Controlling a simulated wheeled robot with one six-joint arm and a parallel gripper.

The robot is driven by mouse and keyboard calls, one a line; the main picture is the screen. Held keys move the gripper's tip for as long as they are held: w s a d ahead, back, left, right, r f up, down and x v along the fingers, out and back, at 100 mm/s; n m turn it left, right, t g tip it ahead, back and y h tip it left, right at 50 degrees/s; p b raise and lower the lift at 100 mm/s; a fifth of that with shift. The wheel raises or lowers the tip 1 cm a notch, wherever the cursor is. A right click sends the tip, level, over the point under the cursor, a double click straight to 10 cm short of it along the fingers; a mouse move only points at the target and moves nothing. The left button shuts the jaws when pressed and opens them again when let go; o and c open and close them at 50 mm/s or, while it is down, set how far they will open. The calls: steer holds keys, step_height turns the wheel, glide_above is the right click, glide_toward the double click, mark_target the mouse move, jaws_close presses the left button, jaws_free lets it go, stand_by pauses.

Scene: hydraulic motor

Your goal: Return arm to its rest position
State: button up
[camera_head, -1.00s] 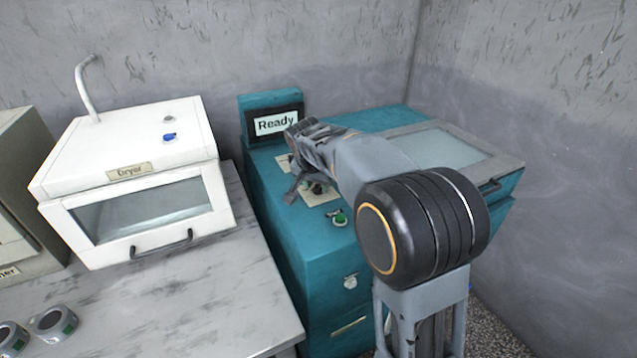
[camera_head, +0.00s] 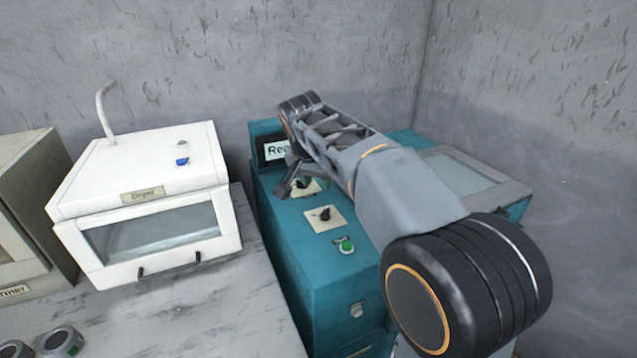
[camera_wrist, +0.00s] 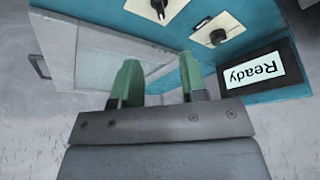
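My gripper (camera_wrist: 158,85) shows in the wrist view with its two green fingers apart and nothing between them. In the head view my grey arm reaches up and left from the lower right, over the teal machine (camera_head: 310,270). There the gripper end (camera_head: 287,180) is small and partly hidden by the arm, above the machine's control panel. The machine's screen (camera_wrist: 255,70) reads "Ready"; in the head view my arm covers part of it. Two black knobs (camera_head: 325,213) and a green button (camera_head: 346,245) are on the panel.
A white dryer (camera_head: 150,200) with its door shut stands on the grey bench left of the machine. A beige unit (camera_head: 30,200) stands at the far left. Round metal parts (camera_head: 60,342) lie at the bench's front left. Grey walls close off the back and right.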

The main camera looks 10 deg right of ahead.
stand_by(0.3)
steer(key=s+f+n+y+p, duration=0.1)
steer(key=s+f+n, duration=0.3)
steer(key=f+n, duration=0.15)
steer(key=s+d+n+y+p, duration=0.1)
steer(key=s+d+p, duration=0.2)
steer(key=s+p, duration=0.4)
steer(key=s, duration=0.9)
steer(key=shift+s+d+y, duration=0.2)
steer(key=shift+s+y, duration=0.1)
steer(key=shift+o, duration=0.3)
steer(key=shift+a+f+n, duration=0.1)
steer(key=shift+n, duration=0.25)
